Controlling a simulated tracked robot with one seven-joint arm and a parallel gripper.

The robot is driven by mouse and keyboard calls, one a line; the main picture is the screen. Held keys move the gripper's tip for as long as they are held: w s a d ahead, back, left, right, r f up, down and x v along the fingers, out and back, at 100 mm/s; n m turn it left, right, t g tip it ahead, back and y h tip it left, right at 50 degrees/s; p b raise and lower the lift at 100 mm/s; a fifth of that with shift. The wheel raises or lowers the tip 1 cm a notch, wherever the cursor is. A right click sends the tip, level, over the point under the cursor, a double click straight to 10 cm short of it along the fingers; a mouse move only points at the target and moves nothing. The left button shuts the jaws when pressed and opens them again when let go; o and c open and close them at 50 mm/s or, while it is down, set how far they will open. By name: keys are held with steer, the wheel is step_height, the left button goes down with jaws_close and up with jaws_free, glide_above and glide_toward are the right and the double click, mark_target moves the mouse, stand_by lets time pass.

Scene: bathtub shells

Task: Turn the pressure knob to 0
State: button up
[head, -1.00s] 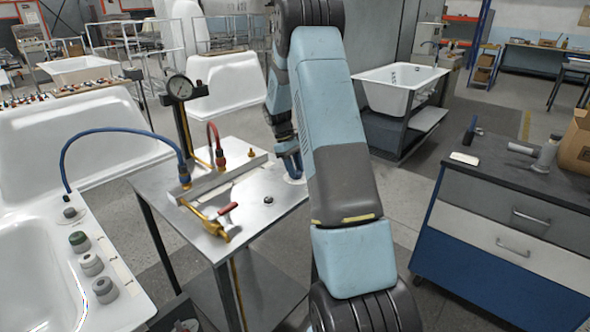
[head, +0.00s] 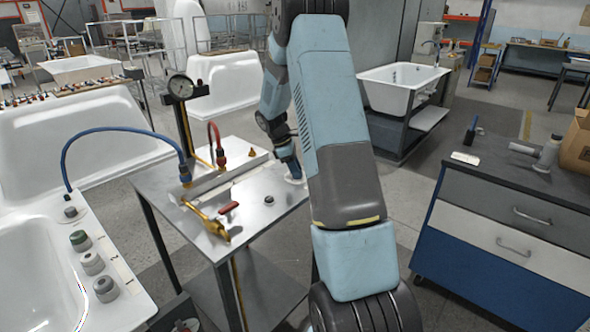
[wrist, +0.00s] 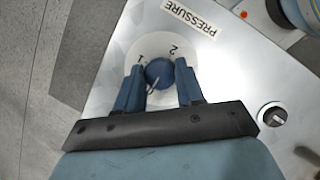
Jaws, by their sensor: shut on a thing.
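The pressure knob (wrist: 158,72) is a round blue knob on a white dial plate (wrist: 137,58) in the wrist view. A pale line on the knob's near side slants down and left, between the fingers. My gripper (wrist: 159,82) is shut on the knob, one blue finger on each side. In the head view my gripper (head: 289,158) reaches down to the white plate (head: 294,181) at the metal table's far right; the knob is hidden there.
The metal table (head: 265,210) also carries a brass valve with a red handle (head: 212,220), blue and red hoses, and a small dark knob (head: 268,199), also in the wrist view (wrist: 272,115). A pressure gauge (head: 181,87) stands behind. A blue cabinet (head: 480,255) stands right.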

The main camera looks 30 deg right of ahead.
stand_by(0.4)
steer(key=o, duration=1)
steer(key=shift+o, duration=0.2)
steer(key=v, duration=1.3)
steer(key=shift+r, duration=0.35)
